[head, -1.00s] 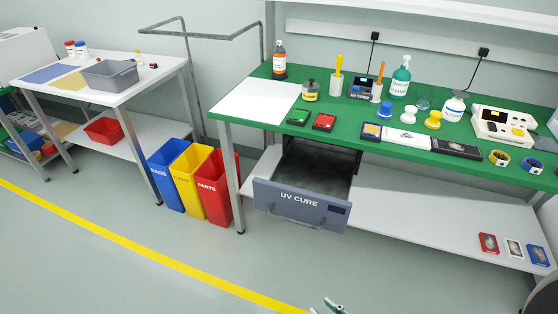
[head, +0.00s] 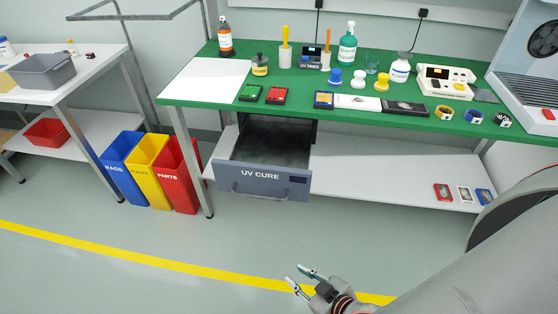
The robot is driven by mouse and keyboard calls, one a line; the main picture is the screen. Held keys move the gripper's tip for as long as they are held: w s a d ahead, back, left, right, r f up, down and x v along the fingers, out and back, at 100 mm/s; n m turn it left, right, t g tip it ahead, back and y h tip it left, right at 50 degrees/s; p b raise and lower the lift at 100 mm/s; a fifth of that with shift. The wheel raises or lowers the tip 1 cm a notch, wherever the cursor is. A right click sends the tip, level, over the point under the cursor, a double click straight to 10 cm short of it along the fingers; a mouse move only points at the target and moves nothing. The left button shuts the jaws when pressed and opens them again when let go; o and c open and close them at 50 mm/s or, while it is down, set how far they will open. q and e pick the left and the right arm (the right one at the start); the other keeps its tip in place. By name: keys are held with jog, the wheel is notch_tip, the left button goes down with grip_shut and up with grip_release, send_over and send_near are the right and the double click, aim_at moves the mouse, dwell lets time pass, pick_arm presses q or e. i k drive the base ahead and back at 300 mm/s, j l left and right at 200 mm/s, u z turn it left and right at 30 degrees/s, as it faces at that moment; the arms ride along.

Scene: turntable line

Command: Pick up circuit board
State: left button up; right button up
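I cannot make out a circuit board for certain. Small flat dark-framed pieces lie on the green bench top (head: 205,62): one with a green face (head: 250,92), one with a red face (head: 276,95) and one with a blue and yellow face (head: 324,100). Small red (head: 443,192), white (head: 464,194) and blue (head: 485,196) items lie on the lower shelf. My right gripper (head: 297,275) is open and empty, low over the floor in front of the bench, well apart from all these. My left gripper is out of view.
The UV CURE drawer (head: 262,182) stands pulled out and looks empty inside. Blue (head: 122,160), yellow (head: 150,168) and red (head: 178,178) bins stand left of it. Bottles and stamps crowd the bench's back. A machine (head: 525,85) stands at the right. The floor in front is clear.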

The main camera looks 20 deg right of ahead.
aim_at(323, 100)
jog(key=z, duration=1.4)
